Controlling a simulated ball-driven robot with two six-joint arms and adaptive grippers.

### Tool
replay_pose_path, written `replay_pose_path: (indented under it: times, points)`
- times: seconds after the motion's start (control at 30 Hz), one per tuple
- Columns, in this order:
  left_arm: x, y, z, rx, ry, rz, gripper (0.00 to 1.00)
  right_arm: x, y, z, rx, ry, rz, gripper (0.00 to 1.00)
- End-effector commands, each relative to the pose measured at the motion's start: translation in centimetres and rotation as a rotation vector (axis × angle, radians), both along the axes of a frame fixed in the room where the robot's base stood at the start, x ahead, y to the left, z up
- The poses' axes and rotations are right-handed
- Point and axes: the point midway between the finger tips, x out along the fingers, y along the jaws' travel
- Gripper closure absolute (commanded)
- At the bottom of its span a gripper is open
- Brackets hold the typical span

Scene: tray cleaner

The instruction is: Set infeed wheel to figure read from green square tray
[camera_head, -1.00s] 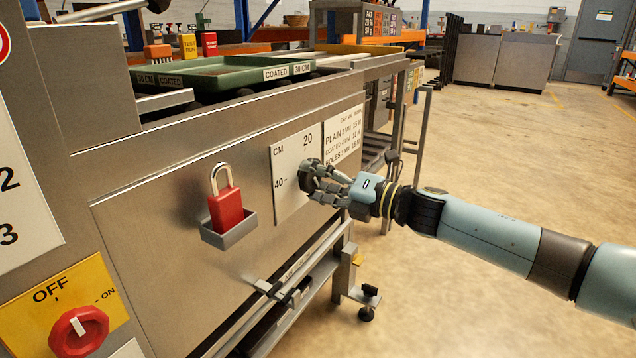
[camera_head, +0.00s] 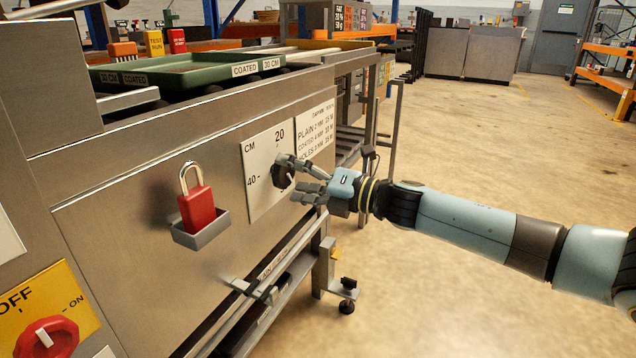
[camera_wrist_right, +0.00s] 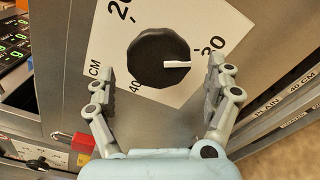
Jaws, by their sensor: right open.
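The infeed wheel is a black round knob (camera_wrist_right: 150,60) with a white pointer line, on a white dial plate (camera_head: 257,196) marked CM, 20 and 40. In the right wrist view the pointer faces right, just below a partly covered figure. The green square tray (camera_head: 212,77) lies on top of the machine, with labels reading COATED and 30 CM. My right gripper (camera_head: 291,178) is open at the dial. In the right wrist view its fingers (camera_wrist_right: 162,82) are on either side of the wheel, apart from it. My left gripper is out of view.
A red padlock (camera_head: 198,207) stands in a grey holder left of the dial. A red OFF/ON switch (camera_head: 47,338) is at the lower left. A printed plate (camera_head: 316,130) listing PLAIN, COATED and HOLES sits right of the dial. Open floor lies to the right.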

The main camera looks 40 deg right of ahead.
Motion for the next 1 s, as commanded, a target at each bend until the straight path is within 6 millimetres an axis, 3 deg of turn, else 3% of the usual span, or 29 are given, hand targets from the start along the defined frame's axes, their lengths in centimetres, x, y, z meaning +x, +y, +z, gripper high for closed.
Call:
replay_pose_path:
  times: [0.53,0.7,1.0]
  points:
    - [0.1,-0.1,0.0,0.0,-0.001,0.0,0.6,-8.6,-3.5,-0.1,-0.004,0.004,0.004,0.13]
    - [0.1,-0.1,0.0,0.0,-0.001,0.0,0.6,-9.9,-4.1,-0.1,-0.002,0.003,0.002,0.13]
    - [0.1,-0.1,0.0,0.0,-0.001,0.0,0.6,-10.3,-4.2,0.0,-0.001,0.001,0.0,0.13]
